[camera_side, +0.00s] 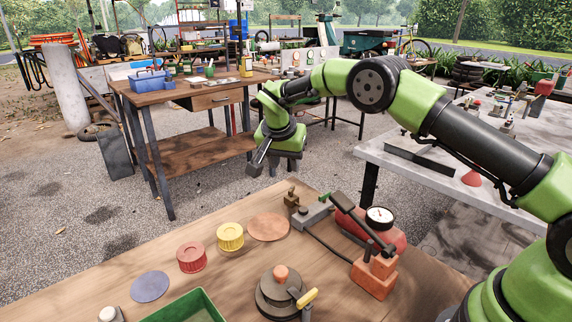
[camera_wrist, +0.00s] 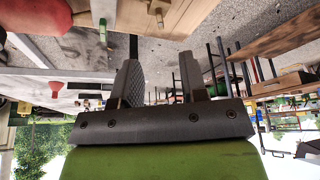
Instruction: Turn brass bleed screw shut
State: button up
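A small brass fitting (camera_side: 291,198), which looks like the bleed screw, stands upright at the far edge of the wooden table, by the end of a grey block (camera_side: 313,213). A small brass-coloured piece (camera_wrist: 157,12) at the top of the upside-down wrist view may be the same screw. My gripper (camera_side: 264,160) hangs in the air above and beyond that table edge, apart from the fitting. In the wrist view my gripper (camera_wrist: 157,75) shows two dark fingers spread apart with nothing between them.
A red tank (camera_side: 393,238) with a gauge (camera_side: 379,217), a black lever (camera_side: 362,226) and an orange block (camera_side: 374,277) stand right of the fitting. Red (camera_side: 191,258) and yellow (camera_side: 230,237) caps, a valve (camera_side: 280,294) and a green tray (camera_side: 187,308) occupy the near table.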

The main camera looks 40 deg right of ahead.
aim_at(291, 188)
jog(key=d+f+n, duration=0.1)
jog(key=f, duration=0.2)
jog(key=w+d+f+n+t, duration=0.1)
jog(key=f, duration=0.2)
jog(key=w+d+f+n+y, duration=0.1)
jog(key=f+n, duration=0.1)
jog(key=f, duration=0.1)
jog(key=shift+d+f, duration=0.15)
jog(key=shift+d, duration=0.15)
